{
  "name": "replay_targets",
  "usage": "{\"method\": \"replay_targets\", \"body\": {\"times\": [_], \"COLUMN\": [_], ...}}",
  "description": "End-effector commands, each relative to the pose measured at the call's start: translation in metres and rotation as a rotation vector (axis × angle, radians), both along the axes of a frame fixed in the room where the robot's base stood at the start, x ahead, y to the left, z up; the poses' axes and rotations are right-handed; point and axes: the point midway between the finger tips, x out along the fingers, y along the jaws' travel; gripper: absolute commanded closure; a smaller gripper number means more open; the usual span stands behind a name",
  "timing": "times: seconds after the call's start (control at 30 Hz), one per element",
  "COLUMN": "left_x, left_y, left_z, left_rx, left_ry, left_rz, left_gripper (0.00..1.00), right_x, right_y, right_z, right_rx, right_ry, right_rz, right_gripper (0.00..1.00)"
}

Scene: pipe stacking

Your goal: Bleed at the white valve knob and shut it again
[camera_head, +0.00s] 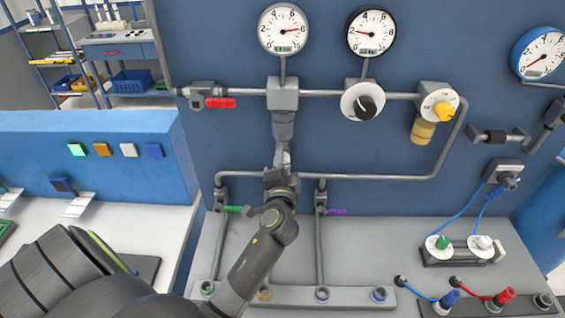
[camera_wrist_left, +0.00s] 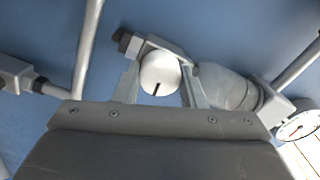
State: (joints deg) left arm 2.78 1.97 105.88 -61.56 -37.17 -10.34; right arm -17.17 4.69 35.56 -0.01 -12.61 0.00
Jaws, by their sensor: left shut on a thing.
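The white valve knob (camera_wrist_left: 160,75) is round with a short dark mark, seen in the left wrist view. It sits on a grey fitting beside a wide grey cylinder (camera_wrist_left: 228,90). My left gripper (camera_wrist_left: 160,82) has one finger on each side of the knob and is shut on it. In the head view, my left gripper (camera_head: 283,158) is at the lower end of the grey cylinder (camera_head: 283,128), under the left gauge; the knob is hidden there. The left gauge (camera_head: 285,30) has a red needle pointing right. My right gripper is not in view.
A black-and-white knob (camera_head: 363,101) and a yellow knob (camera_head: 440,106) are on the pipe to the right. A red-handled valve (camera_head: 219,102) is at left. Green (camera_head: 233,209) and purple (camera_head: 337,212) handles are on the lower pipes, either side of my left arm.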

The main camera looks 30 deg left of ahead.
Motion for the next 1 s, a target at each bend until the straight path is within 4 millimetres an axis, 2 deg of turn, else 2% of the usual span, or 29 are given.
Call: {"method": "replay_targets", "body": {"times": [0.3,0.83,0.87,1.0], "left_x": [0.0008,0.0007,0.0007,0.0005], "left_y": [-0.0005,-0.0004,-0.0003,-0.0003], "left_z": [0.0019,0.0015,0.0014,0.0009], "left_rx": [0.097,0.115,0.115,0.113], "left_ry": [0.054,0.065,0.065,0.066], "left_rz": [-0.003,-0.001,-0.001,-0.001], "left_gripper": [0.86,0.86,0.59,0.41], "right_x": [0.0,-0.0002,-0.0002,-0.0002], "right_y": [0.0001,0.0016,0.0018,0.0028], "right_z": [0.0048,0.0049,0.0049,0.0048], "right_rx": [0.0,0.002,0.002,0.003], "right_ry": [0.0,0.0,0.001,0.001], "right_rz": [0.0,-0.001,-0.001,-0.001], "right_gripper": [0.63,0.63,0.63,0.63]}}
